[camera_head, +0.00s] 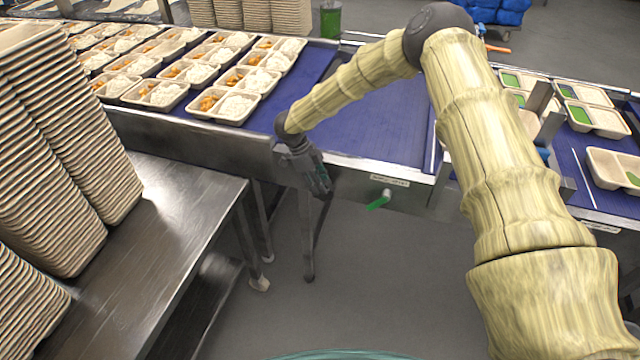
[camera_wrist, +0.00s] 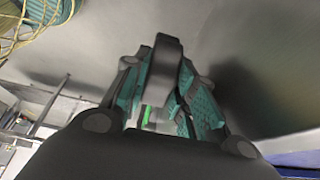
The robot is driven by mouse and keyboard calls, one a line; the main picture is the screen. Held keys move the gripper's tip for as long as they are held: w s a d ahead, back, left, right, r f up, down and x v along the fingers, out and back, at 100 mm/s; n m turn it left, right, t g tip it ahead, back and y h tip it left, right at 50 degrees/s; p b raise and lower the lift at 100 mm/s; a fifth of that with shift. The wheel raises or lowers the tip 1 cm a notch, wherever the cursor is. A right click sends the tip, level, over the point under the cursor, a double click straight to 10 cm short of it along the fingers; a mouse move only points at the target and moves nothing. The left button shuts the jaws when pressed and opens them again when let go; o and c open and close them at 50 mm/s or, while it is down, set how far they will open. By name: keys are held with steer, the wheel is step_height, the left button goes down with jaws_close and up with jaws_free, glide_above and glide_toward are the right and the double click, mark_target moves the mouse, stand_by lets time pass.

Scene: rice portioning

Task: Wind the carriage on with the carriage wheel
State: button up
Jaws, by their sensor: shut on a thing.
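My gripper (camera_head: 320,184) is low at the front side of the blue conveyor, pointing down and to the right. In the wrist view, the teal-padded fingers (camera_wrist: 166,98) are closed around a dark grey rounded piece (camera_wrist: 168,58), which I take to be a part of the carriage wheel. The rest of the wheel does not show clearly; in the head view the gripper covers it. I cannot make out the carriage as a separate thing.
The blue conveyor belt (camera_head: 385,125) carries rows of filled trays (camera_head: 225,105) at the left. Tall tray stacks (camera_head: 70,150) stand on a steel table (camera_head: 165,230) at the near left. Trays with green compartments (camera_head: 595,118) lie at the right. The floor before the conveyor is clear.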

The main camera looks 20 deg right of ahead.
steer(key=o, duration=0.7)
steer(key=shift+o, duration=0.2)
steer(key=v, duration=1.2)
steer(key=shift+w+d, duration=0.1)
